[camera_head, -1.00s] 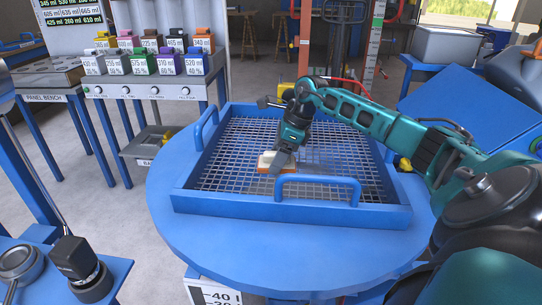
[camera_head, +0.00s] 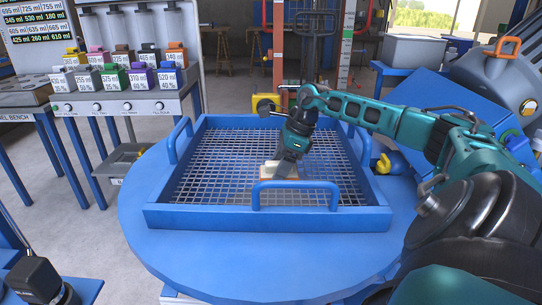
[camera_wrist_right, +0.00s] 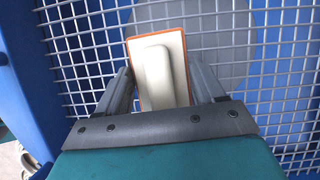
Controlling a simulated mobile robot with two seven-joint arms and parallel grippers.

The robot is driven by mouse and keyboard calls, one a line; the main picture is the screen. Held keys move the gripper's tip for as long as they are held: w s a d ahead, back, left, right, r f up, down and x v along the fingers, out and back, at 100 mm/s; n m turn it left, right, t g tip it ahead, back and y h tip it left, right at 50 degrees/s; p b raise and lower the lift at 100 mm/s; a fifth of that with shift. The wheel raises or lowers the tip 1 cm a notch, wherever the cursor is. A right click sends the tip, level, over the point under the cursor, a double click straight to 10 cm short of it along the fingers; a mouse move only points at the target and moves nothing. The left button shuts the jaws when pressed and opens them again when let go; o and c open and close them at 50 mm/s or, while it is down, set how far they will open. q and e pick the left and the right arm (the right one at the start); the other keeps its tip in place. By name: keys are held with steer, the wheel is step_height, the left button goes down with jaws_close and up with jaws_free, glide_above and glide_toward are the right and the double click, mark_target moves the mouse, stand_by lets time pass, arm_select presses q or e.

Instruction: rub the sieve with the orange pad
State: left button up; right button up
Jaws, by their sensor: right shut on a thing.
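The sieve (camera_head: 378,212) is a blue square frame with a wire mesh and blue handles, on a round blue table. My right gripper (camera_head: 283,166) reaches down over the mesh behind the front handle. It is shut on the orange pad (camera_head: 277,172), a pale block with a thin orange edge. In the right wrist view the pad (camera_wrist_right: 176,45) shows its white back and raised grip between the two fingers (camera_wrist_right: 158,85), above the mesh. The head view shows the pad low at the mesh; I cannot tell whether it touches. My left gripper is not in view.
The round blue table (camera_head: 240,255) has bare room in front of the sieve. A bench (camera_head: 130,105) with several coloured containers stands at the back left. A yellow fitting (camera_head: 383,164) sits right of the sieve. A grey bin (camera_head: 412,77) stands at the back right.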

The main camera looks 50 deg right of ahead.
mark_target(298, 172)
steer(key=shift+s+d+f+b, duration=0.15)
steer(key=shift+s+d+b, duration=0.4)
steer(key=shift+s+b, duration=0.15)
steer(key=shift+s+d+f+b, duration=0.15)
steer(key=shift+s+d+b, duration=0.4)
steer(key=shift+s, duration=0.1)
steer(key=shift+s+d+r, duration=0.15)
steer(key=shift+s+r, duration=0.05)
steer(key=shift+s, duration=0.1)
steer(key=shift+s+d+f+b, duration=0.15)
steer(key=shift+s+d+b, duration=0.3)
steer(key=shift+b, duration=0.5)
steer(key=shift+s+d, duration=0.2)
steer(key=shift+s, duration=0.1)
steer(key=shift+s+d+r+b, duration=0.25)
steer(key=shift+s+d+b, duration=0.2)
steer(key=shift+s, duration=0.15)
steer(key=shift+s+d+f+b, duration=0.2)
steer(key=shift+s+d+b, duration=0.2)
steer(key=shift+s+d, duration=0.3)
steer(key=shift+s+d+f+b, duration=0.15)
steer(key=shift+s+d+b, duration=0.25)
steer(key=shift+s, duration=0.4)
steer(key=shift+r, duration=0.1)
steer(key=r+p, duration=0.3)
steer(key=r, duration=0.1)
steer(key=r+p, duration=0.2)
steer(key=shift+w+a+r+p, duration=0.1)
steer(key=shift+w+p, duration=0.15)
steer(key=shift+p, duration=0.05)
